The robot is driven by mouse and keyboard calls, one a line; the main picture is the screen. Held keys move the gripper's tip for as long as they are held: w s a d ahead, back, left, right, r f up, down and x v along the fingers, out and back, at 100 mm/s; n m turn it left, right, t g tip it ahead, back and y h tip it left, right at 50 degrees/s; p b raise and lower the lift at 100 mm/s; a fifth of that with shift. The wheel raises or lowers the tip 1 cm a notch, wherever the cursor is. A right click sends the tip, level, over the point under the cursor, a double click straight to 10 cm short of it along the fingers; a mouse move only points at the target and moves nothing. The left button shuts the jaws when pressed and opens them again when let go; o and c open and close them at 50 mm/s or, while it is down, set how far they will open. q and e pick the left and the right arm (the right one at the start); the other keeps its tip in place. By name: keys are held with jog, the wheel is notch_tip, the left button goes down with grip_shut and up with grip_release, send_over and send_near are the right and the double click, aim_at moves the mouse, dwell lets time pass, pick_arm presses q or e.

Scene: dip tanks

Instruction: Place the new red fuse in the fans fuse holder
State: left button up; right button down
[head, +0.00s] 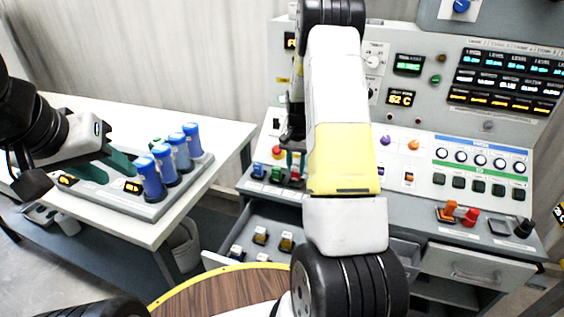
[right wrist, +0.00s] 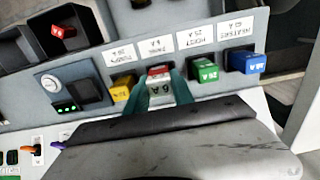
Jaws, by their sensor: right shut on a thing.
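The red fuse (right wrist: 159,72), with a pale face marked 6 A, is between the teal fingers of my right gripper (right wrist: 163,91), which is shut on it. It is in line with the fuse row, between the yellow fuse (right wrist: 122,88) and the green fuse (right wrist: 203,76), at the fans position. The holder beneath is hidden, so I cannot tell how far in the fuse is. In the head view, my right gripper (head: 292,160) is at the panel's left end, partly hidden by its arm. My left gripper (head: 105,166) is open and empty over the white table.
A blue fuse (right wrist: 246,63) ends the row. Another red fuse (right wrist: 63,32) lies in a dark compartment. An open drawer (head: 222,258) below the panel holds several fuses. A grey rack (head: 150,208) with blue-capped cylinders stands on the white table (head: 225,133). A round wooden top (head: 215,293) is in front.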

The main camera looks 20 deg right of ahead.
jog(key=shift+w+d, duration=0.3)
jog(key=shift+w, duration=0.15)
jog(key=shift+w+d+f, duration=0.1)
jog(key=shift+w+f, duration=0.05)
jog(key=shift+f, duration=1.65)
jog(key=c, duration=1.1)
grip_release()
jog(key=shift+f, duration=0.15)
